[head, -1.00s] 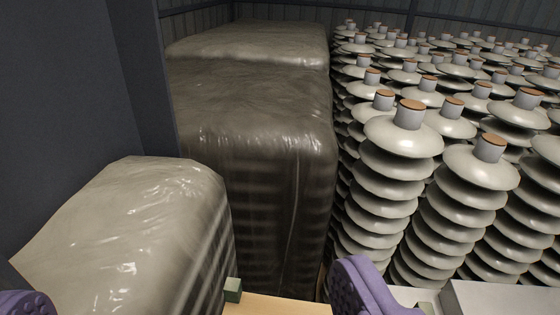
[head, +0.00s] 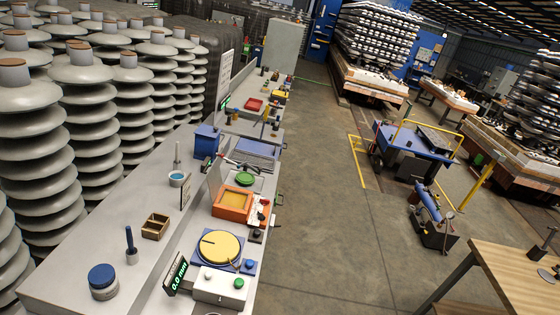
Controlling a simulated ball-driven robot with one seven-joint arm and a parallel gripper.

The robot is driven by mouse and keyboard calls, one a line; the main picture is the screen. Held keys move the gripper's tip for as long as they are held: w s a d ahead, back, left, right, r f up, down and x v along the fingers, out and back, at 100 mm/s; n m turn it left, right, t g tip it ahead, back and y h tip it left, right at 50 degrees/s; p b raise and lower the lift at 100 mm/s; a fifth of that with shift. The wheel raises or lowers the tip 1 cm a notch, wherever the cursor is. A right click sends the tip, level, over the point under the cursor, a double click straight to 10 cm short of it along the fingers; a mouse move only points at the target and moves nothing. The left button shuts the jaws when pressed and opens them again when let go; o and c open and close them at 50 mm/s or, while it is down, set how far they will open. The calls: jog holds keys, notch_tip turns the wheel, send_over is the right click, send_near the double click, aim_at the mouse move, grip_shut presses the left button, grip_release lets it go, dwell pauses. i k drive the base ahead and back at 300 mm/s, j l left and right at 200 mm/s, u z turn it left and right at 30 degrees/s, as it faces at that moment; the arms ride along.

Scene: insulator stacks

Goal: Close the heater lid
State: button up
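No part of my gripper shows at this moment. A blue box (head: 206,141) stands farther back on the bench's raised shelf.
Tall insulator stacks (head: 82,105) stand close along the bench's left side. Open concrete floor (head: 315,190) lies to its right. A wooden table (head: 515,275) fills the lower right corner. A blue cart (head: 410,140) with yellow rails stands beyond.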

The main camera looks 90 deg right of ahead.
aim_at(214, 176)
jog(key=z, duration=2.1)
jog(key=i+l+u, duration=0.65)
jog(key=i+l, duration=0.25)
jog(key=i+l+u, duration=0.25)
jog(key=i+l, duration=0.2)
jog(key=i+l+u, duration=0.25)
jog(key=i+l, duration=0.35)
